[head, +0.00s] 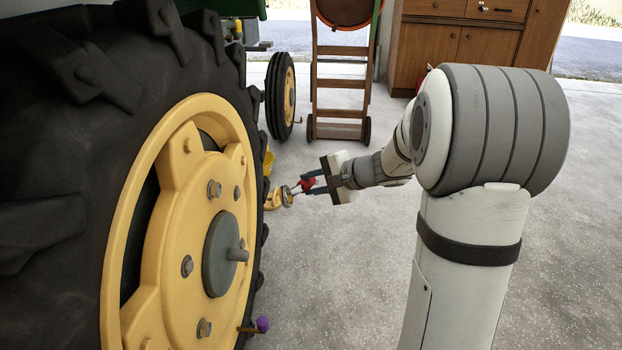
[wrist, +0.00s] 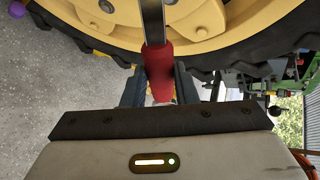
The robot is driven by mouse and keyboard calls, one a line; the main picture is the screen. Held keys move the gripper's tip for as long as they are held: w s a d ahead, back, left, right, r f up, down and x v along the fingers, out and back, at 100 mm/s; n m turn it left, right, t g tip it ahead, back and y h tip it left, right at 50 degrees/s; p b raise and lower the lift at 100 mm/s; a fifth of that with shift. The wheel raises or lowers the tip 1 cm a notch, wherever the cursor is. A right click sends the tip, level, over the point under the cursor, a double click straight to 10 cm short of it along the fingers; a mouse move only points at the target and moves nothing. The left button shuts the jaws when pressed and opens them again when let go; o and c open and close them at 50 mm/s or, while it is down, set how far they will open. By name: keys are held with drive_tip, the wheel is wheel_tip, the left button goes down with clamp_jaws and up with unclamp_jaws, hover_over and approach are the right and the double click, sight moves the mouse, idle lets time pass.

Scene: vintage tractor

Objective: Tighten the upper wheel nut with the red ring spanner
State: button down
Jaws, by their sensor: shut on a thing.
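The big tractor wheel with a yellow rim (head: 172,228) fills the left of the head view. Several nuts sit around its grey hub (head: 222,253); the upper wheel nut (head: 215,188) shows near the top of the yellow centre. My gripper (head: 311,184) is shut on the red handle of the ring spanner (wrist: 158,72). The spanner's steel shaft points away from the fingers, and its ring end (head: 287,196) is right of the wheel, apart from the upper nut in the head view. In the wrist view the shaft runs out of the top edge, so its ring is hidden there.
A purple-knobbed lever (head: 262,324) sticks out near the wheel's lower right. A wooden hand truck (head: 342,85) and a small yellow-rimmed wheel (head: 289,96) stand behind. A wooden cabinet (head: 455,45) is at the back. The speckled floor between the wheel and my arm is clear.

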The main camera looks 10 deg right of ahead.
drive_tip(key=shift+r+p, duration=0.4)
drive_tip(key=shift+r, duration=0.2)
drive_tip(key=shift+r+h+p, duration=0.2)
drive_tip(key=shift+h+p, duration=0.1)
drive_tip(key=shift+p, duration=0.2)
drive_tip(key=r+h+p, duration=0.1)
drive_tip(key=p, duration=0.4)
drive_tip(key=r+g+h+p, duration=0.1)
drive_tip(key=r+p, duration=0.1)
drive_tip(key=p, duration=0.3)
drive_tip(key=r+n+h+p, duration=0.1)
drive_tip(key=p, duration=0.4)
drive_tip(key=shift+d+r+g+h, duration=0.3)
drive_tip(key=shift+r+g, duration=0.05)
drive_tip(key=shift+g, duration=0.05)
wheel_tip(320, 180, up, 5)
drive_tip(key=h+p, duration=0.2)
drive_tip(key=p, duration=0.7)
drive_tip(key=g+h+p, duration=0.1)
drive_tip(key=p, duration=0.9)
drive_tip(key=shift+a+r+n+g+h+p, duration=0.2)
drive_tip(key=shift+n+g+h+p, duration=0.1)
drive_tip(key=shift+n+h, duration=0.1)
idle(0.6)
